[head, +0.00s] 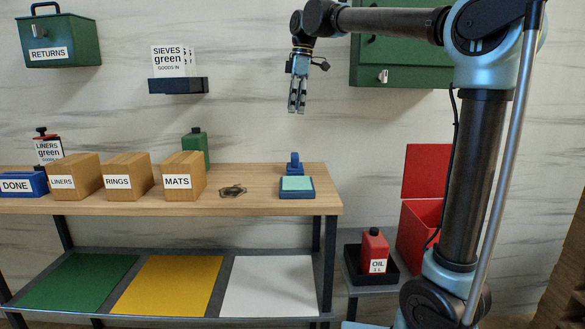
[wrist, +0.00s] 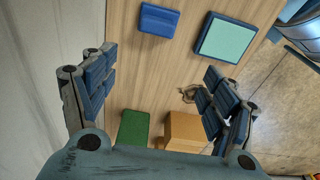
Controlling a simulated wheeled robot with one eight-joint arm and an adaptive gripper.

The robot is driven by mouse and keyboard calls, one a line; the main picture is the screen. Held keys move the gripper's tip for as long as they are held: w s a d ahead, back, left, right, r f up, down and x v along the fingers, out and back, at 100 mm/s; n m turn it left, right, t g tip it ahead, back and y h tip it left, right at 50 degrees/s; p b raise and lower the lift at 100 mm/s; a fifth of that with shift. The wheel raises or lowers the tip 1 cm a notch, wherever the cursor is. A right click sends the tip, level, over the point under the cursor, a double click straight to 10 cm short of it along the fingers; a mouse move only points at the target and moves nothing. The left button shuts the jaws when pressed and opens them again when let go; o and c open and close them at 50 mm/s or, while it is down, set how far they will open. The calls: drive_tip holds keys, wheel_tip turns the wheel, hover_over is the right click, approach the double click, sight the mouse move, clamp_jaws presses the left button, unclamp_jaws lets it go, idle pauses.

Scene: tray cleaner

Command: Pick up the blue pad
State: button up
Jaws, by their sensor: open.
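A small blue pad-like block (head: 293,164) stands at the back of the wooden table, near its right end. It also shows at the top of the wrist view (wrist: 159,20). In front of it is a blue tray with a pale green top (head: 297,184), which sits to its right in the wrist view (wrist: 226,38). I cannot tell for certain which of the two is the blue pad; the block is the plain blue one. My gripper (head: 297,104) is open, empty and pointing down, well above the table. Its spread fingers frame bare wood in the wrist view (wrist: 158,85).
A dark ring-like item (head: 232,191) lies left of the tray. Boxes labelled MATS (head: 184,180), RINGS and LINERS stand farther left, with a green bottle (head: 195,146) behind. A red OIL bottle (head: 375,250) and red bin (head: 420,205) are at right.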

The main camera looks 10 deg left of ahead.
sight(295, 154)
drive_tip(key=f, duration=1.7)
drive_tip(key=shift+w+a, duration=0.25)
drive_tip(key=shift+w, duration=0.1)
drive_tip(key=c, duration=1.2)
